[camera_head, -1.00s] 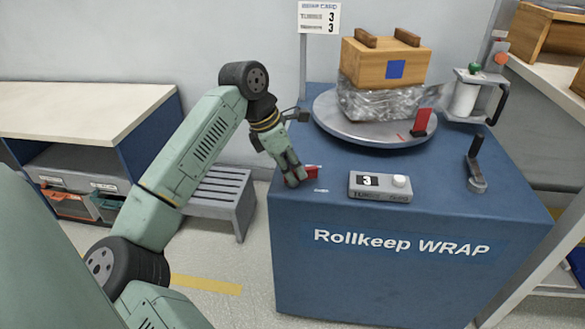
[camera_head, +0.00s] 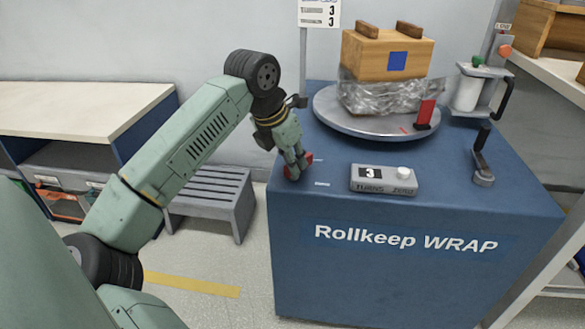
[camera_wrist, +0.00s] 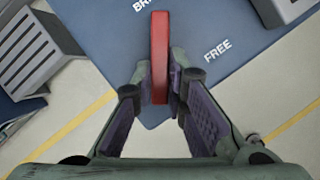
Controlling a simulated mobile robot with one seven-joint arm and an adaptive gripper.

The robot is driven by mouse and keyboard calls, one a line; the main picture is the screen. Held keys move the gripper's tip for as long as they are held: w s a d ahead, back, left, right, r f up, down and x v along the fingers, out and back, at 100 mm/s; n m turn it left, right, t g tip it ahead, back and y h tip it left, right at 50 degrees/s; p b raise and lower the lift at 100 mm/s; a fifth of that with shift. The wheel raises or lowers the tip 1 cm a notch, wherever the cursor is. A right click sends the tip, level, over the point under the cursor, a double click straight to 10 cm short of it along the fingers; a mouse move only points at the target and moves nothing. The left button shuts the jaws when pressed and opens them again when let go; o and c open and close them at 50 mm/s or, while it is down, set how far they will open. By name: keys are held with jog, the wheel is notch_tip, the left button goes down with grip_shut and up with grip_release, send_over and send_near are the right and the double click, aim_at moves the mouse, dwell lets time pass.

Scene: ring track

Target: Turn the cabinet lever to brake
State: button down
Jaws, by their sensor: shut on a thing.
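The cabinet lever (camera_head: 307,159) is a small red bar at the left front of the blue wrapping cabinet (camera_head: 400,285). In the wrist view the red lever (camera_wrist: 160,48) runs up the picture between a partly cut-off label starting "BR" at upper left and the "FREE" label (camera_wrist: 217,50) at right. It lies between the two labels. My gripper (camera_head: 298,169) is shut on the lever, with one finger on each side of it in the wrist view (camera_wrist: 160,75). The fingers hide part of the lever in the head view.
A turntable (camera_head: 345,125) holds a wooden crate (camera_head: 375,62) with clear film around its lower part. A counter box (camera_head: 384,180) showing 3 is right of the lever. A black-handled crank (camera_head: 482,172) stands further right. A grey slatted stool (camera_head: 212,195) is left of the cabinet.

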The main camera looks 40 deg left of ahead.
jog(key=n+b, duration=0.1)
jog(key=n, duration=0.1)
jog(key=n+y+b, duration=0.1)
jog(key=n+b, duration=0.1)
jog(key=shift+f+y, duration=0.2)
jog(key=shift+y, duration=0.1)
jog(key=shift+r+n+g+y+b, duration=0.1)
jog(key=shift+n+g+y+b, duration=0.25)
jog(key=shift+n, duration=0.45)
jog(key=shift+r+n+g+y+b, duration=0.15)
jog(key=shift+n+b, duration=0.25)
jog(key=shift+n, duration=0.4)
jog(key=shift+f, duration=0.1)
jog(key=c, duration=1.6)
grip_release()
jog(key=v, duration=1.2)
jog(key=shift+s, duration=0.15)
jog(key=shift+d, duration=0.1)
